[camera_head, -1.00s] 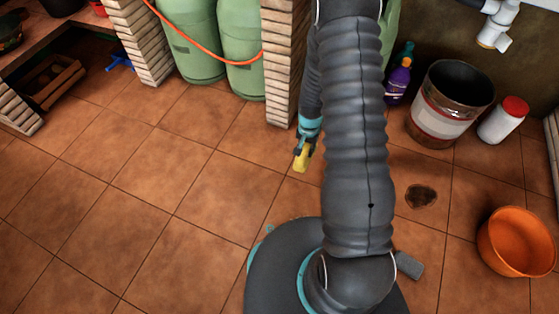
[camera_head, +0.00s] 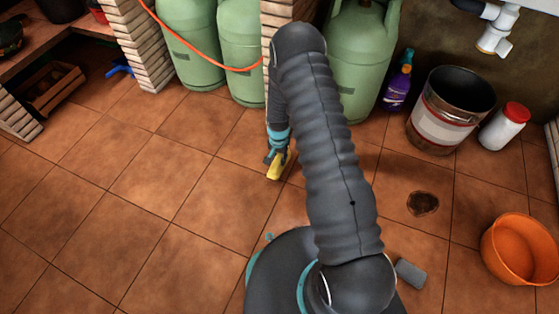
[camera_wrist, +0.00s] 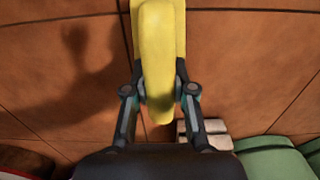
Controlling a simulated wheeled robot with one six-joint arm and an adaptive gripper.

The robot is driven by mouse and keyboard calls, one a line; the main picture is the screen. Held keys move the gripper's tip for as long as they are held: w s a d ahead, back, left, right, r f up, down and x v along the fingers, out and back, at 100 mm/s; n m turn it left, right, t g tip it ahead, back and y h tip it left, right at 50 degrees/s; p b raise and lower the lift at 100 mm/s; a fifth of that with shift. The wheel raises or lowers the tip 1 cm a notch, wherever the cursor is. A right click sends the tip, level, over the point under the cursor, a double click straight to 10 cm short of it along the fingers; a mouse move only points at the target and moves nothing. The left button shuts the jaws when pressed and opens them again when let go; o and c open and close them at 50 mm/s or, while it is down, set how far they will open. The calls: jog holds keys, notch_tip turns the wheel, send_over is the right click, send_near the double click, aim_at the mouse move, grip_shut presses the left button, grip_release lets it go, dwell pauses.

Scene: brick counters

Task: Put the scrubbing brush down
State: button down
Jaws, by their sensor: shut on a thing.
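The scrubbing brush (camera_head: 275,171) is yellow and hangs in my gripper (camera_head: 276,156) in the head view, in front of the foot of a brick pillar. In the wrist view the brush (camera_wrist: 161,60) fills the top middle, between the two fingers of my gripper (camera_wrist: 160,85). The fingers are shut on it. Below the brush is the brown tiled floor (camera_head: 130,205). A dark shadow lies on the tiles left of the brush in the wrist view, and the brush looks to be above the floor. Its underside is hidden.
Green gas cylinders (camera_head: 243,55) and a brick pillar (camera_head: 283,12) stand behind my gripper. An orange basin (camera_head: 521,249), a metal bucket (camera_head: 450,108), a white jar (camera_head: 505,127) and a purple bottle (camera_head: 398,84) stand at right. The floor at left is clear.

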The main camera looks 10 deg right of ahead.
jog(key=shift+f, duration=0.55)
jog(key=shift+f, duration=0.15)
jog(key=c, duration=1)
grip_release()
jog(key=shift+o, duration=0.2)
